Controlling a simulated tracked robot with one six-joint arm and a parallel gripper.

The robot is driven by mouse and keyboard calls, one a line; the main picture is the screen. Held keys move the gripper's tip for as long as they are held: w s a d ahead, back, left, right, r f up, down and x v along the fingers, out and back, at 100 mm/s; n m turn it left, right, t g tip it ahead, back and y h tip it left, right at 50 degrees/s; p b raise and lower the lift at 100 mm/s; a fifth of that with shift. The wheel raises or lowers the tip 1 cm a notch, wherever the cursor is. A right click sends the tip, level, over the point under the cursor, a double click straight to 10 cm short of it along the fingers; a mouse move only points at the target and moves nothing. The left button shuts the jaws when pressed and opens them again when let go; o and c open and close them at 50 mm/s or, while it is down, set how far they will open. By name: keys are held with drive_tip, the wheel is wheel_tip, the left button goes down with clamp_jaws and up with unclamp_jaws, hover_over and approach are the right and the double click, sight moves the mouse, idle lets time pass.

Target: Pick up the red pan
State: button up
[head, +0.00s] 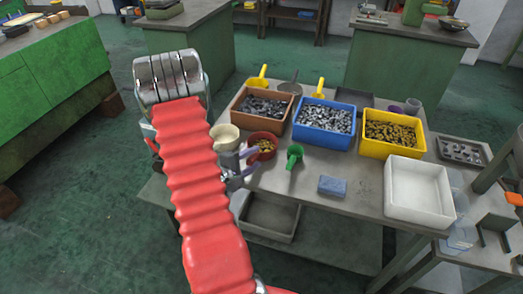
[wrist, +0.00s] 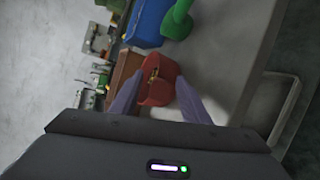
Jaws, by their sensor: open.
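The red pan (head: 269,154) sits on the grey workbench (head: 309,182), near its left side and in front of the brown bin. Small brass-coloured pieces lie in it. My gripper (head: 255,160) is open at the pan's near left side, with its purple-grey fingers pointing at it. In the wrist view the red pan (wrist: 160,96) shows between the two spread fingers of my gripper (wrist: 158,80). I cannot tell whether the fingers touch it.
A brown bin (head: 240,116), a blue bin (head: 318,138) and a yellow bin (head: 390,150) hold small parts behind. A green scoop (head: 294,155) lies right of the pan. A blue block (head: 333,186) and white tray (head: 418,212) are farther right.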

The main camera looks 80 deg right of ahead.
idle(0.4)
clamp_jaws()
idle(0.4)
